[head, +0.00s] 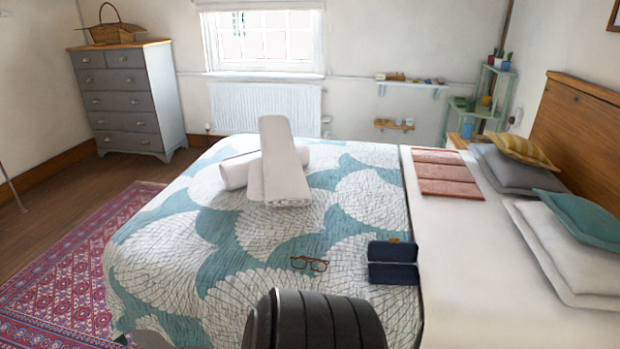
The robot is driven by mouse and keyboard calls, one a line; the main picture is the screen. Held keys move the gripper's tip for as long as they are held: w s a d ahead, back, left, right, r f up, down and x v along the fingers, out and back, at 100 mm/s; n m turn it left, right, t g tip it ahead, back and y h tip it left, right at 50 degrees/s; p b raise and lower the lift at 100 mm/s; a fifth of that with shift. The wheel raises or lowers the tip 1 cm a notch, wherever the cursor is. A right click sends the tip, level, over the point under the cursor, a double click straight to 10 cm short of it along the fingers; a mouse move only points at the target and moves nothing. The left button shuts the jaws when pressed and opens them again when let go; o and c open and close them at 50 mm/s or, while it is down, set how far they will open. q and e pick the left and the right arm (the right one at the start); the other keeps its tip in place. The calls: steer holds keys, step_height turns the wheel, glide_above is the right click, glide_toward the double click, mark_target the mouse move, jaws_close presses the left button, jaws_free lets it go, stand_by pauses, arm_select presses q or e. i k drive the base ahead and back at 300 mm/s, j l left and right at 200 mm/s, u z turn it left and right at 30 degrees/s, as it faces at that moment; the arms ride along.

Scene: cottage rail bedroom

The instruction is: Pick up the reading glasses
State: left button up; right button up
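The reading glasses (309,263) lie on the patterned bedspread in the head view, a little below the middle of the picture. They have a thin brown frame and rest on a white and teal part of the cover. An open dark blue case (393,262) lies to their right, apart from them. Neither gripper's fingers can be seen.
The bed (225,258) fills the middle. White rolled towels (280,165) lie stacked behind the glasses. Folded pink cloths (446,172) and several pillows (572,250) are at the right. A grey chest of drawers (123,103) stands back left. Floor with a red rug (75,260) is clear at left.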

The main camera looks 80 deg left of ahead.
mark_target(318, 265)
steer(key=u, duration=2.7)
